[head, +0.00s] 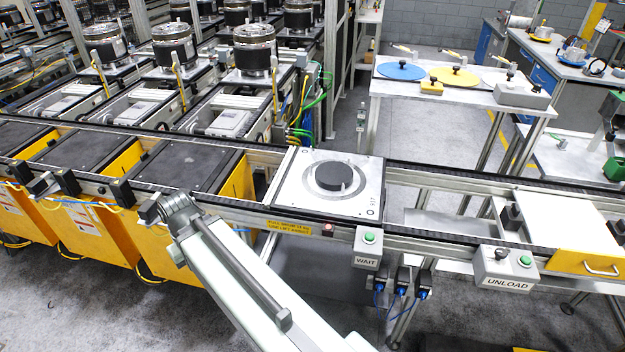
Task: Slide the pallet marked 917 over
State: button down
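A pale square pallet (290,199) sits on the conveyor at the WAIT station. A round black disc (334,176) lies at its centre inside a grey ring. A small rotated mark near its right edge appears to read 917. My arm reaches up from the bottom of the view, and my gripper (150,209) is at the conveyor's front rail, left of the pallet and apart from it. The fingers are too small and turned too far to show whether they are open or shut.
Right of the pallet is an open stretch of conveyor (440,178), then the UNLOAD station with a white plate (548,222) and a yellow handled front (592,264). The WAIT box (368,250) and UNLOAD box (503,267) hang on the front rail. Black-topped yellow units (82,240) stand left.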

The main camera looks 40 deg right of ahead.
aim_at(336, 186)
jog(key=z, duration=0.15)
jog(key=i, duration=1.3)
jog(key=u, duration=0.1)
